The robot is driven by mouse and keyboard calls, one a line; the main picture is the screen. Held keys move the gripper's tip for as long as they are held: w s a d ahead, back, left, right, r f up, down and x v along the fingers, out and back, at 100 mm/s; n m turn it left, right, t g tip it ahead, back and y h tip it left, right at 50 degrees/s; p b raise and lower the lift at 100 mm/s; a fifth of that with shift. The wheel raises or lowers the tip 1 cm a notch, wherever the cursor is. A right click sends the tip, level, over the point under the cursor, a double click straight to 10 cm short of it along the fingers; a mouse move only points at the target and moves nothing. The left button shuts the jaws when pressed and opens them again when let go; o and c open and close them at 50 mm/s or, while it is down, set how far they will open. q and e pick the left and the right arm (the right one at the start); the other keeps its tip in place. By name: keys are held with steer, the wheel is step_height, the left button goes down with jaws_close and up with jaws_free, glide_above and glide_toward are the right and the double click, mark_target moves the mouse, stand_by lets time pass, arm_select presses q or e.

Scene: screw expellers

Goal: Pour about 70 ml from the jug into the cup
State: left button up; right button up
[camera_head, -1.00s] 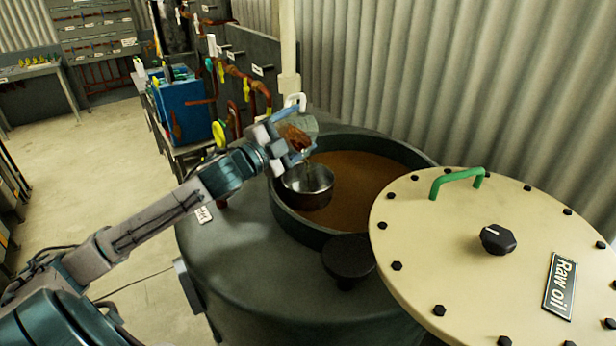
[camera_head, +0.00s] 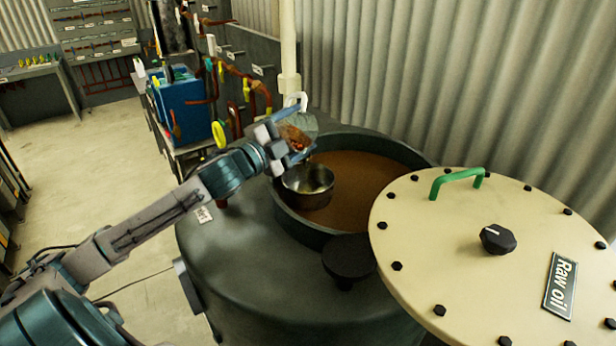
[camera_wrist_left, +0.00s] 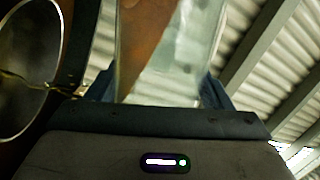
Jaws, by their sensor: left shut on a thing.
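My left gripper (camera_head: 290,143) is shut on a clear jug (camera_head: 302,122) with a white handle and brown-orange liquid inside. The jug is tilted above the metal cup (camera_head: 309,184), near the tank opening's left edge. The cup looks upright, with some yellowish liquid at its bottom. In the left wrist view the jug (camera_wrist_left: 185,45) fills the top middle, with brown liquid on its left side. The cup's rim (camera_wrist_left: 60,30) shows at the left, with a thin yellowish strand across it. The gripper's fingers partly hide the jug. My right gripper is out of view.
The dark tank (camera_head: 235,262) has a round opening with brown oil (camera_head: 365,185). A cream "Raw oil" lid (camera_head: 430,250) with a green handle (camera_head: 458,180) lies at the right. A black knob (camera_head: 348,258) stands in front. A blue machine (camera_head: 185,105) and pipes stand behind left.

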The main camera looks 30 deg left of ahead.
arm_select(q)
steer(key=shift+d+f+m, duration=0.15)
steer(key=shift+f+m, duration=0.05)
steer(key=shift+m, duration=0.3)
stand_by(0.8)
steer(key=shift+r, duration=0.25)
steer(key=shift+a+f+n, duration=0.2)
steer(key=shift+a+n, duration=0.1)
steer(key=shift+n, duration=0.8)
steer(key=shift+w+a+r+n+y, duration=0.15)
steer(key=shift+r+n, duration=0.1)
steer(key=shift+n, duration=0.35)
steer(key=shift+s+a+r+n+y, duration=0.15)
steer(key=shift+r+n, duration=0.1)
steer(key=shift+n, duration=0.35)
steer(key=shift+w, duration=0.1)
steer(key=shift+a+n, duration=0.15)
steer(key=shift+n, duration=0.95)
steer(key=shift+w+a+n, duration=0.1)
steer(key=shift+a+n, duration=0.05)
steer(key=shift+n, duration=0.25)
steer(key=shift+r, duration=0.1)
